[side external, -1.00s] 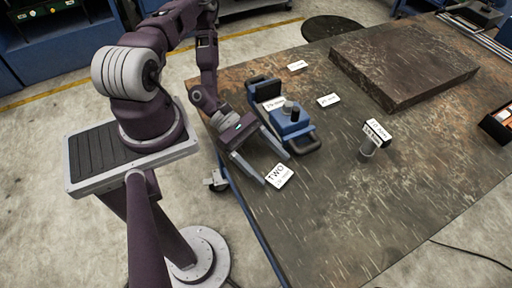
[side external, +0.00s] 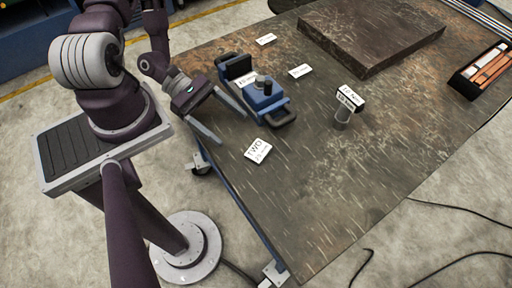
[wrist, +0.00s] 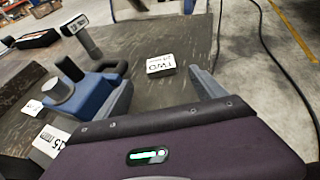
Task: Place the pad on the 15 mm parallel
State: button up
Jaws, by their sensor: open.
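I cannot tell for certain which thing is the pad. A white piece marked TWO (side external: 257,151) lies flat on the table; it also shows in the wrist view (wrist: 160,66). A white piece marked 15 (side external: 246,78) lies by the blue device (side external: 264,103), partly hidden; it shows better in the wrist view (wrist: 48,141). A block marked 10 mm (side external: 350,98) sits on top of a grey post (side external: 342,119). My gripper (side external: 232,128) is open and empty, its fingers pointing towards the TWO piece but short of it. The blue device is close beside one finger.
Two white cards (side external: 265,39) (side external: 300,71) lie farther back. A thick dark slab (side external: 372,35) stands at the back. A tray with orange pieces (side external: 484,70) is at the far right. The front right of the table is clear.

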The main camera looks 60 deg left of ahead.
aim_at(260, 151)
jog(key=x, duration=0.9)
jog(key=shift+d, duration=0.3)
grip_shut()
jog(key=r, duration=0.9)
jog(key=shift+w+r, duration=0.25)
jog(key=w+a+r+n+t+y, duration=0.2)
jog(key=w+r+n+t+y, duration=0.3)
jog(key=w, duration=0.6)
jog(key=w+a+r+n+t+y, duration=0.2)
jog(key=w+r+n+y, duration=0.15)
jog(key=w+r, duration=0.5)
jog(key=w+r+n+t+y, duration=0.1)
jog(key=w+r+n+y, duration=0.3)
jog(key=w+r+n, duration=0.15)
jog(key=a, duration=0.8)
jog(key=shift+s+r+m, duration=0.3)
jog(key=shift+s+r, duration=0.2)
